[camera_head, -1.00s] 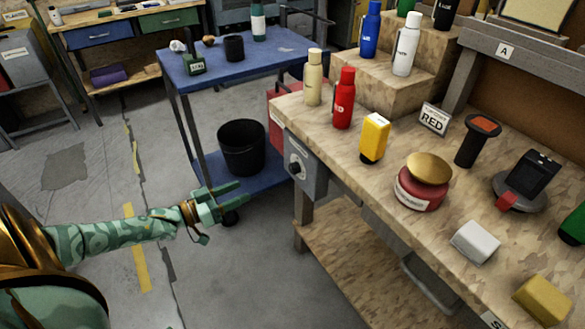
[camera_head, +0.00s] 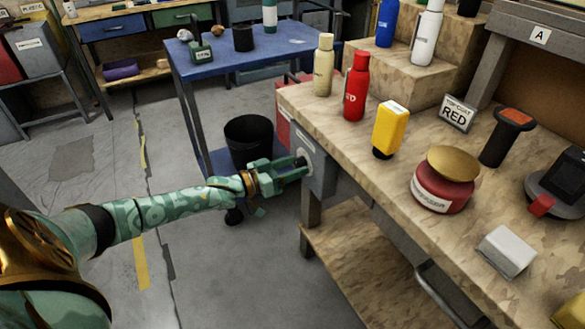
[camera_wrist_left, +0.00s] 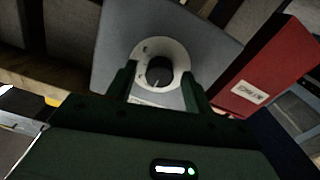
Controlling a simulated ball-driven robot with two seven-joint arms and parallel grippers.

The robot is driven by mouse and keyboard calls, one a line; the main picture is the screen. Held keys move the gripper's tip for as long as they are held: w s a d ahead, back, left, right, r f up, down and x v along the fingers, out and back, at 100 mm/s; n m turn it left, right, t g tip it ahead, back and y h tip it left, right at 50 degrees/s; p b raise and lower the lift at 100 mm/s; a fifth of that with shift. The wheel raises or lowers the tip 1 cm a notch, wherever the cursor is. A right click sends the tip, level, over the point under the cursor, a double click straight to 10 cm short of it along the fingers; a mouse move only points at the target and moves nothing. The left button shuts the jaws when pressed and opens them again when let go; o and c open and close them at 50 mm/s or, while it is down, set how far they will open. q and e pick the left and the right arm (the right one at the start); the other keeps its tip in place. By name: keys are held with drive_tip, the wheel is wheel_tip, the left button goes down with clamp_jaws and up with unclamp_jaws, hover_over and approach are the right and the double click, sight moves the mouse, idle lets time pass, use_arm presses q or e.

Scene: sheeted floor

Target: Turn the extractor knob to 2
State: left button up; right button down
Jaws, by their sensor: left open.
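The extractor knob (camera_wrist_left: 159,72) is a dark round knob on a pale round dial plate (camera_wrist_left: 178,50), on the front of a grey box (camera_wrist_left: 113,33). In the head view the grey box (camera_head: 318,170) is fixed to the bench's left end, and my gripper hides most of the knob. My left gripper (camera_head: 303,167) is open, its fingers pointing at the dial. In the left wrist view its fingertips (camera_wrist_left: 158,80) stand on either side of the knob. Whether they touch it I cannot tell. The dial marks are too small to read. My right gripper is not in view.
The wooden workbench (camera_head: 345,130) holds several bottles, a red tin (camera_head: 440,190) and a white block (camera_head: 506,251). A red box (camera_wrist_left: 262,70) is beside the grey box. A blue trolley (camera_head: 205,65) with a black bin (camera_head: 248,140) stands behind. The floor at left is free.

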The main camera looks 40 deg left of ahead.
use_arm(q)
drive_tip(key=c, duration=1)
